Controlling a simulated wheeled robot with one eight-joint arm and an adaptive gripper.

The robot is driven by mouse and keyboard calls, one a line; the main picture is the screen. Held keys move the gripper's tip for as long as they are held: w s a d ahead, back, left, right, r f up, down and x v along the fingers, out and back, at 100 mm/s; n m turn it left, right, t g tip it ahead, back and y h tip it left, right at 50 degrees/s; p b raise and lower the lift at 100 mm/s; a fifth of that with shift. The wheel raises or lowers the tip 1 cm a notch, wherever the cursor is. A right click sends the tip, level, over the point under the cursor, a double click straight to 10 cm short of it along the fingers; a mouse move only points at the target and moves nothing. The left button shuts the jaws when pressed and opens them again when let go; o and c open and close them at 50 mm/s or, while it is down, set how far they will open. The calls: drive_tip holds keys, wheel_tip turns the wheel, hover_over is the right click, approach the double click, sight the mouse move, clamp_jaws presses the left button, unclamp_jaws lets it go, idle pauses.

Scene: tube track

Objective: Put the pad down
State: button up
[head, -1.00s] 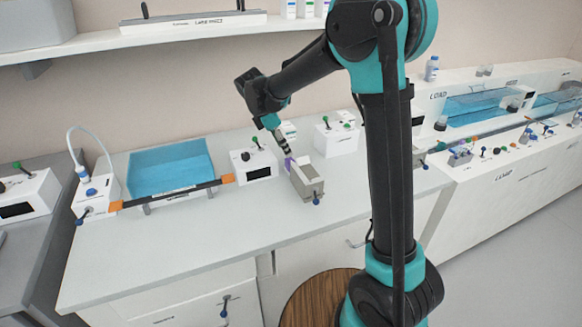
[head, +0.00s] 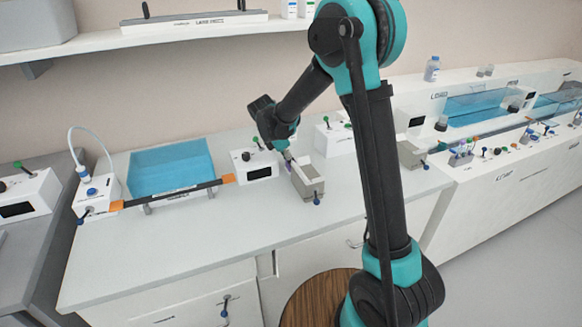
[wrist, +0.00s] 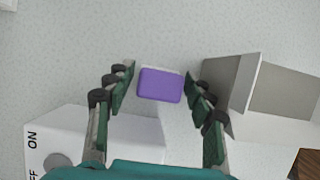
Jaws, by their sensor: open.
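The purple pad (wrist: 161,85) lies between the fingertips of my gripper (wrist: 159,82) in the wrist view. My fingers stand apart on either side of it, with a narrow gap at the left finger and little or none showing at the right. The pad appears to be at or near the pale bench top; I cannot tell whether it rests there. In the head view my gripper (head: 288,157) points down just left of the grey open-topped box, and the pad is too small to make out clearly there.
The grey box (head: 308,183) stands close right of my fingers, also in the wrist view (wrist: 229,95). A white switch box (head: 255,165) marked ON and OFF is close left. A blue tray (head: 171,166) stands further left. The bench front (head: 215,228) is clear.

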drive_tip(key=shift+c, duration=0.5)
drive_tip(key=c, duration=0.8)
